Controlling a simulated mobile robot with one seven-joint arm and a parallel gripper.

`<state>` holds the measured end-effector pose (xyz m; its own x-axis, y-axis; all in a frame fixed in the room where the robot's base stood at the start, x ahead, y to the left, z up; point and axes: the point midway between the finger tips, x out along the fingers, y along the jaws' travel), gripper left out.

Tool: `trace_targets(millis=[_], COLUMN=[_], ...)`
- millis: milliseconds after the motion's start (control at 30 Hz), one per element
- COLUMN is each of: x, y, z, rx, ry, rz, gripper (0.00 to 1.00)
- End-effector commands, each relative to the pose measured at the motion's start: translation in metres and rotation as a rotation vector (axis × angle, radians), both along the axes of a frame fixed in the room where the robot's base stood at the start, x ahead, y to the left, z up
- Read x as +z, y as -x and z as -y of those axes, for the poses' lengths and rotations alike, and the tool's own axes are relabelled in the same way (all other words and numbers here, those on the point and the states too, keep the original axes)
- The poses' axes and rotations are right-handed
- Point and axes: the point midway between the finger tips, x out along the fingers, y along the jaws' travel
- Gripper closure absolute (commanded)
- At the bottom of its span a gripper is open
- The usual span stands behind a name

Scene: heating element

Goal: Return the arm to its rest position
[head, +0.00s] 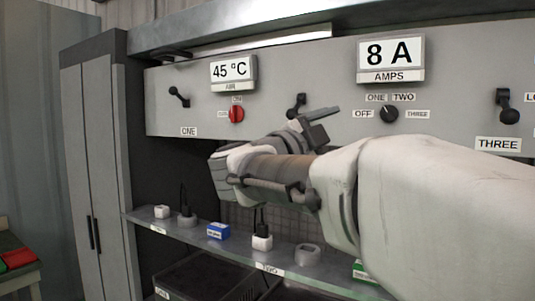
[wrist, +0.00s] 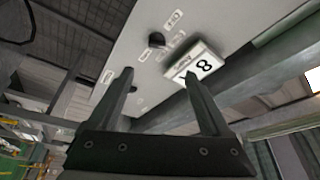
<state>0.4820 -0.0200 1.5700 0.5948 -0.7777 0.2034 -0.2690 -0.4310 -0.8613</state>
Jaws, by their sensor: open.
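My arm (head: 430,195) reaches in from the right in the head view and bends back at the wrist, in front of the grey control panel (head: 300,85). My gripper (head: 325,122) shows as dark fingers in front of the panel's lower middle. In the wrist view my gripper (wrist: 159,75) has its two fingers wide apart with nothing between them. Beyond the fingers, the wrist view shows the panel (wrist: 130,45) tilted, with the amps display (wrist: 198,64) reading 8. My gripper appears apart from the panel.
A shelf (head: 200,243) below holds a blue box (head: 218,230) and plugs. A grey cabinet (head: 95,170) stands left. Floor room is not visible.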

Motion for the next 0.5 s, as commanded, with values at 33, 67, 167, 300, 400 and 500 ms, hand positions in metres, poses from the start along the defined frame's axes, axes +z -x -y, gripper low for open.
trace_targets(millis=[33,67,167,300,400,500], x=[0.004,0.006,0.016,0.022,0.014,-0.003], y=[-0.001,-0.002,-0.008,-0.014,-0.014,-0.01], z=[-0.001,-0.003,-0.012,-0.035,-0.055,-0.073], rx=[0.024,0.048,0.16,0.363,0.505,0.636], ry=[0.015,0.03,0.101,0.231,0.319,0.399], rz=[0.004,0.005,0.006,-0.034,-0.096,-0.182], gripper=[0.18,0.18,0.18,0.18,0.18,0.18])
